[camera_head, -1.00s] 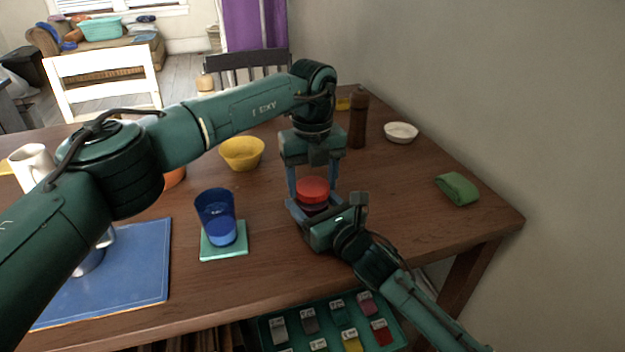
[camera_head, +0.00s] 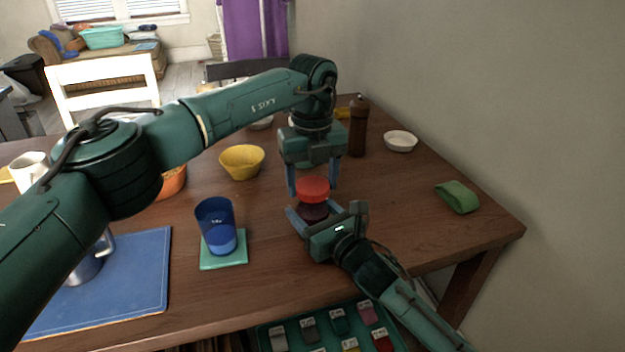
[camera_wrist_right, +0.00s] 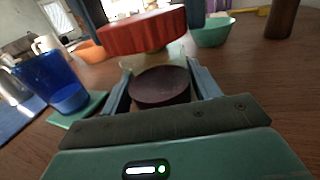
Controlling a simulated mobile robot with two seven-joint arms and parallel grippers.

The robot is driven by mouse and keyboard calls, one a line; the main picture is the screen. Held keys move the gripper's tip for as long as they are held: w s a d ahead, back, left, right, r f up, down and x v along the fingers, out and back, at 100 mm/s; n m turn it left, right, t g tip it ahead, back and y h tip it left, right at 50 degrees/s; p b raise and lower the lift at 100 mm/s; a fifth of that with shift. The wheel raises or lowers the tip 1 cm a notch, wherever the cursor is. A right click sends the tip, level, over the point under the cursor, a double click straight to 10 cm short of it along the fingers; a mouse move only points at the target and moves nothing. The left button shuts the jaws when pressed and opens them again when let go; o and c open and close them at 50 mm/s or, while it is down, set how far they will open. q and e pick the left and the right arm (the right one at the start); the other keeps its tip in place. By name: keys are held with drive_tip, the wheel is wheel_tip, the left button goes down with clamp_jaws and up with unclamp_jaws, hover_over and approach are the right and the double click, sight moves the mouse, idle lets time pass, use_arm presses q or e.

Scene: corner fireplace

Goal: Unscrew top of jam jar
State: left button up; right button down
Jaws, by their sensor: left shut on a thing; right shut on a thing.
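The jam jar (camera_head: 313,212) stands upright near the right part of the table, with dark jam inside. My right gripper (camera_head: 318,222) is shut around its body from the front right. The right wrist view shows the dark round jam (camera_wrist_right: 160,86) between the fingers. The red lid (camera_head: 313,189) is directly above the jar and also shows in the right wrist view (camera_wrist_right: 142,32), slightly tilted, with a pale gap below it. It looks raised off the jar. My left gripper (camera_head: 313,186) points down from above and is shut on the lid.
A blue cup (camera_head: 216,225) stands on a green coaster (camera_head: 224,258) left of the jar. A yellow bowl (camera_head: 242,162), a brown pepper mill (camera_head: 358,128) and a white bowl (camera_head: 400,141) are behind. A green cloth (camera_head: 457,197) lies at right, with bare wood between.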

sight(312, 185)
use_arm(q)
drive_tip(key=shift+r, duration=1.9)
use_arm(e)
drive_tip(key=shift+c, duration=1.4)
unclamp_jaws()
